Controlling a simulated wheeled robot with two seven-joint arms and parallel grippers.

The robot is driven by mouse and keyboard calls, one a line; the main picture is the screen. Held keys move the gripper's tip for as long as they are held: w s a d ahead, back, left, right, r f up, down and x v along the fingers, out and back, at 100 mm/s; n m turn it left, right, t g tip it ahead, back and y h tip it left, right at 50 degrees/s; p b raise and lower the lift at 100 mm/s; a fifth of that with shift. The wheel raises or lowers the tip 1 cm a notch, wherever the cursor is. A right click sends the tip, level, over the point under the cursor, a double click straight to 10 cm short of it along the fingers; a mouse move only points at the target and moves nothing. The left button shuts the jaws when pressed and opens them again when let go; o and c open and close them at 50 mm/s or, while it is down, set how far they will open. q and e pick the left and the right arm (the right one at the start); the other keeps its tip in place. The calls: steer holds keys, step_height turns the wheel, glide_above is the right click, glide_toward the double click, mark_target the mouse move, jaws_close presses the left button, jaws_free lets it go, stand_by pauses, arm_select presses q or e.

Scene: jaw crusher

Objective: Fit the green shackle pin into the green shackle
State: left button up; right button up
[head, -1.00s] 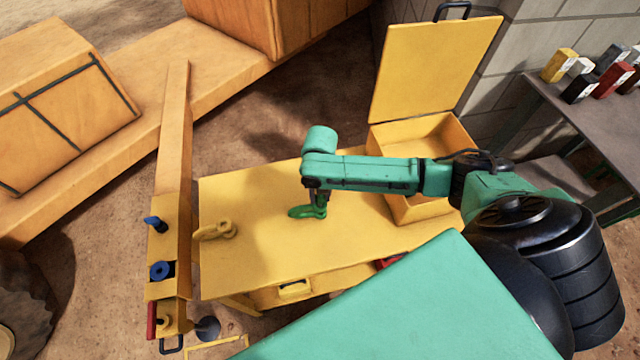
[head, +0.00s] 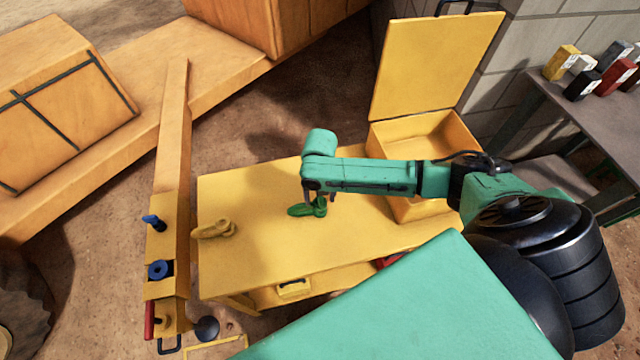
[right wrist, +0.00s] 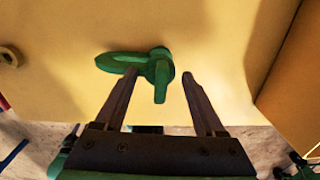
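The green shackle (head: 297,211) lies on the yellow table top, its loop toward the left. It also shows in the right wrist view (right wrist: 115,62). A green bar, which looks like the green shackle pin (right wrist: 161,85), is at the shackle's right end, touching it in the picture. I cannot tell whether it passes through the shackle's holes. My right gripper (head: 320,199) is open over that end. In the right wrist view its fingers (right wrist: 158,80) stand apart on either side of the bar, with a gap on the right. My left gripper is not in view.
A yellow shackle (head: 210,230) lies at the table's left side. A yellow box (head: 437,136) with a raised lid stands at the table's back right. A yellow beam (head: 172,215) with blue fittings runs along the left edge. The table top (head: 255,265) in front is clear.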

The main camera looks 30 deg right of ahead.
step_height(320, 180, up, 15)
steer(key=shift+f, duration=0.2)
stand_by(0.7)
